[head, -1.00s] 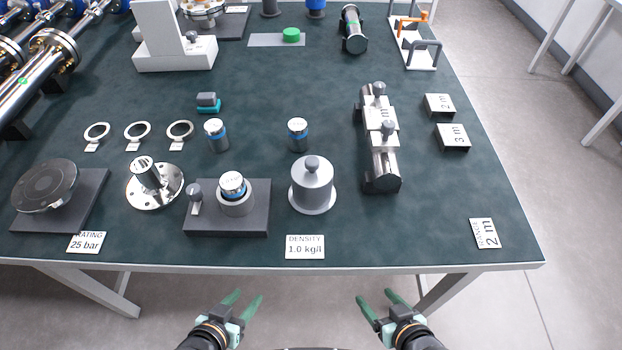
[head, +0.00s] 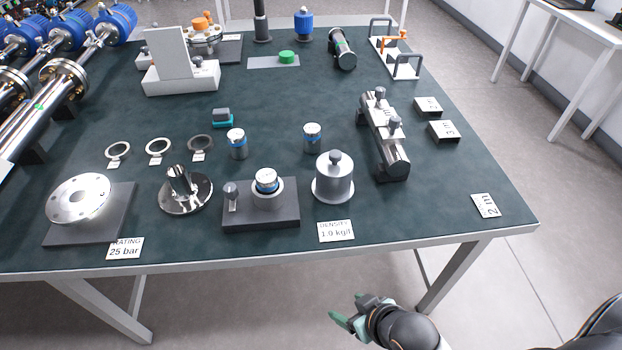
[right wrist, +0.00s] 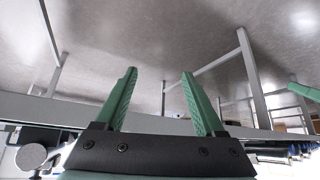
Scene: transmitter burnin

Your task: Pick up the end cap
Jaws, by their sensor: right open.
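A small round green piece (head: 287,57) lies on a flat grey plate (head: 262,62) at the back of the table. It looks like a cap, but I cannot tell for sure that it is the end cap. My right gripper (head: 347,307) is in front of the table's near edge, far from the green piece. It is open, and its two green fingers stand apart with nothing between them in the right wrist view (right wrist: 159,75). A green finger-like piece (right wrist: 303,91) at that view's right edge may belong to my left gripper, which the head view does not show.
The dark green table (head: 300,105) holds a black cylinder (head: 342,48) near the green piece, a handled rack (head: 395,48) at the back right, a grey clamp fixture (head: 385,135), a domed weight (head: 333,178) and several rings. Metal pipes (head: 50,90) lie at the left. Open floor lies in front.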

